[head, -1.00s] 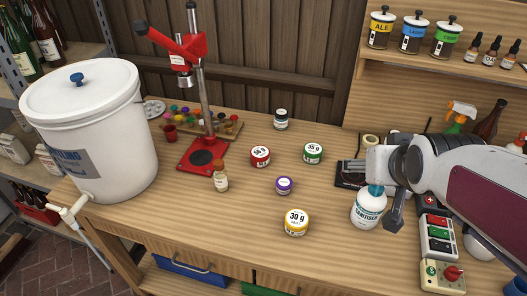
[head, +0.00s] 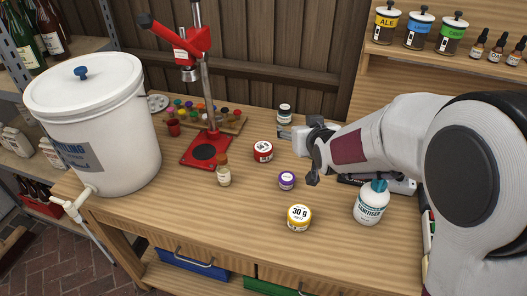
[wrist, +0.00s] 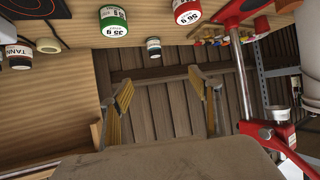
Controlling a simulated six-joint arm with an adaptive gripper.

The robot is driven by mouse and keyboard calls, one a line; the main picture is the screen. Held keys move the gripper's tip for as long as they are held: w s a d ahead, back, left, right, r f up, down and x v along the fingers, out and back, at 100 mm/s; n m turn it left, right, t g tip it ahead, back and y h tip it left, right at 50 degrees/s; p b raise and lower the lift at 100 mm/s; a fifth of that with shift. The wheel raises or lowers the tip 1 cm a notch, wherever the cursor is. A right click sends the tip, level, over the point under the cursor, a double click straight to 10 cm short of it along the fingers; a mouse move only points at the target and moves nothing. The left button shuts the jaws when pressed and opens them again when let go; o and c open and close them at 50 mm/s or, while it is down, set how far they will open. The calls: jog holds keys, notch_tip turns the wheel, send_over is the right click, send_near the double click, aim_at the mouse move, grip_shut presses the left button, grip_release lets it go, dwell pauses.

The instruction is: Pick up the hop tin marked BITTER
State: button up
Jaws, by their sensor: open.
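Several round hop tins stand on the bench; I cannot read the word BITTER on any. A yellow tin marked 30 g (head: 299,218) is near the front. A red tin (head: 264,151) is farther back; the wrist view shows it marked 56 g (wrist: 187,11). A green tin marked 35 g (wrist: 113,22) shows in the wrist view; in the head view my gripper hides it. My gripper (head: 309,152) is open and empty; both fingers (wrist: 163,96) show apart in the wrist view, with no tin between them.
A small purple-lidded pot (head: 287,180), a small bottle (head: 223,173) and a sanitiser bottle (head: 371,205) stand nearby. A dark-lidded jar (head: 284,114) is at the back. The red capper (head: 207,140) and white bucket (head: 95,125) stand left.

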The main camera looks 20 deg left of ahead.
aim_at(264, 149)
jog(key=w+a+f+n+y, duration=0.1)
jog(key=w+a+f+y, duration=0.1)
jog(key=a+f, duration=0.4)
jog(key=a, duration=0.3)
jog(key=shift+a+f+t, duration=0.15)
jog(key=shift+a+t, duration=0.1)
jog(key=shift+t, duration=0.05)
jog(key=shift+f, duration=0.1)
jog(key=shift+f, duration=2.8)
jog(key=shift+f, duration=0.15)
jog(key=shift+f, duration=0.5)
jog(key=shift+x, duration=2.5)
jog(key=shift+r, duration=0.15)
jog(key=c, duration=1.2)
